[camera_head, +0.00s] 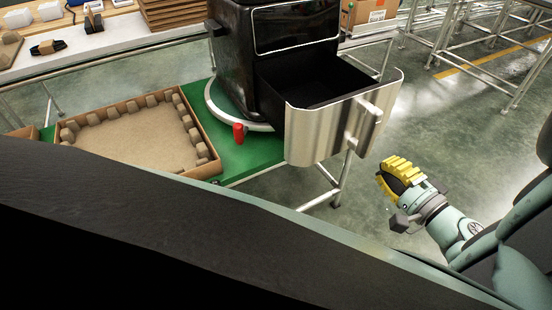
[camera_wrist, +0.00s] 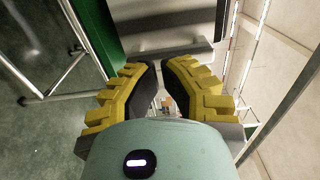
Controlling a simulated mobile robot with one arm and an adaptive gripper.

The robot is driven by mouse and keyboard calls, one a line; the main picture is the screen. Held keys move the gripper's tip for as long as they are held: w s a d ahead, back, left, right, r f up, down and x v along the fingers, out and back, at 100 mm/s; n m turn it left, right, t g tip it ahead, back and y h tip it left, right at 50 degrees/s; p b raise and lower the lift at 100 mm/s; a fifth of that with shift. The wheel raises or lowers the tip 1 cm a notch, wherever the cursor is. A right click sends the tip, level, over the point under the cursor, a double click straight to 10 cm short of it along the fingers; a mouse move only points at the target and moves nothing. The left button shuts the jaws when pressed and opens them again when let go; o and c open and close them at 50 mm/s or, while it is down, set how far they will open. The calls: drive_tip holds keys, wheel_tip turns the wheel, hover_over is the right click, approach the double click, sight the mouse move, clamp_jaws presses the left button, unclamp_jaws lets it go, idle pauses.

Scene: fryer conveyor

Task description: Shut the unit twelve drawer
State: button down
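The black air fryer (camera_head: 226,60) stands on a round turntable at the far edge of a green surface. Its drawer (camera_head: 305,133) is pulled out, with a brushed metal front and a bar handle (camera_head: 364,122); the black basket space inside looks empty. No unit number is readable. My gripper (camera_head: 386,180), with yellow ribbed fingers, is in front of and below the drawer, to the right of the handle, and apart from it. In the wrist view the two fingers (camera_wrist: 155,76) are apart with nothing between them, and the metal drawer front with its handle (camera_wrist: 170,50) is just beyond.
A red cylinder (camera_head: 238,133) stands by the turntable. An open cardboard tray (camera_head: 200,171) with cardboard corner pieces lies left on the green surface (camera_head: 236,164). Metal frame legs (camera_head: 337,190) stand below the drawer. Open floor (camera_head: 440,125) lies to the right.

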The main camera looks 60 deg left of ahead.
sight(342, 131)
drive_tip(key=a, duration=1.2)
drive_tip(key=shift+w+a, duration=0.35)
